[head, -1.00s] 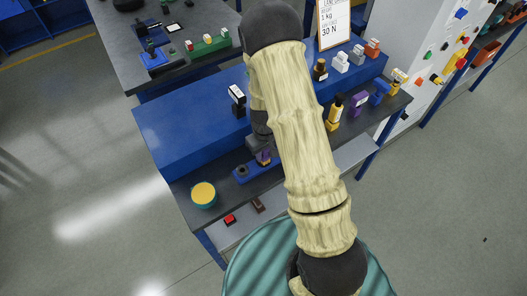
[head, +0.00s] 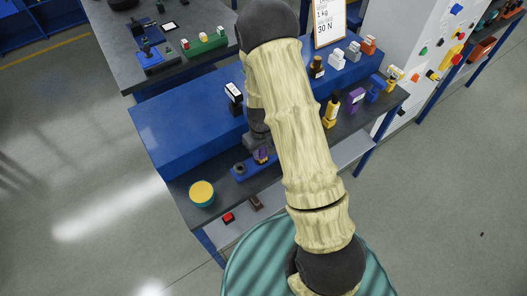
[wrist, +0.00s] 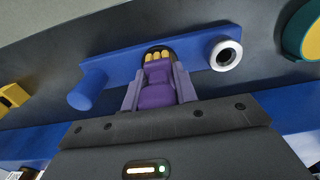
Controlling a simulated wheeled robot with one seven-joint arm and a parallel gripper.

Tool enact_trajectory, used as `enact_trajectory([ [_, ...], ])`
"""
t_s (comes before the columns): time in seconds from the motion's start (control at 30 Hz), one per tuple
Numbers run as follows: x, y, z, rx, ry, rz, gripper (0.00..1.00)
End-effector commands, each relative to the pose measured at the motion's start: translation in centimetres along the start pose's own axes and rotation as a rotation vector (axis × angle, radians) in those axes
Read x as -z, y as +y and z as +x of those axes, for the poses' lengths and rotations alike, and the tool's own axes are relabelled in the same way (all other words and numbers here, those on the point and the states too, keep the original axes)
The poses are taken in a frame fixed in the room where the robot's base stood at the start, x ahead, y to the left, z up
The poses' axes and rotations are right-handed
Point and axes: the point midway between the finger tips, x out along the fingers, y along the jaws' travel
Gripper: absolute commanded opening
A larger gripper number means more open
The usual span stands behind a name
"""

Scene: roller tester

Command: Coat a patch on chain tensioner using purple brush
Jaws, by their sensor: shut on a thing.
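The purple brush (wrist: 157,92) stands between the fingers of my gripper (wrist: 158,88), which is shut on it. Its yellow tip overlaps the middle of the chain tensioner (wrist: 115,67), a blue bar with a blue post at left and a pale-rimmed dark roller at right. A dark rounded area shows around the tip; I cannot tell whether the tip touches the bar. In the head view, my gripper (head: 261,155) is low over the tensioner (head: 238,170) on the dark bench, and my arm hides part of the bar.
A teal pot with a yellow top (head: 201,192) stands left of the tensioner. A raised blue block (head: 180,125) runs behind it. Several small coloured items, including a purple one (head: 356,97), stand at the bench's right. A red button (head: 228,217) is on the lower shelf.

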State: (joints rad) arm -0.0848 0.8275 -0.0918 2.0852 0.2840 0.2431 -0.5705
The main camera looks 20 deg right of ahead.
Motion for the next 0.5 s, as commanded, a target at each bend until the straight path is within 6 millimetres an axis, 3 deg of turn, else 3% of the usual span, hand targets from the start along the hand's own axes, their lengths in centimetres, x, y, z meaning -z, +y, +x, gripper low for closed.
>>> enact_trajectory([
  [0.5, 1.1, 0.1, -0.1, 0.0, 0.002, 0.002, 0.06],
])
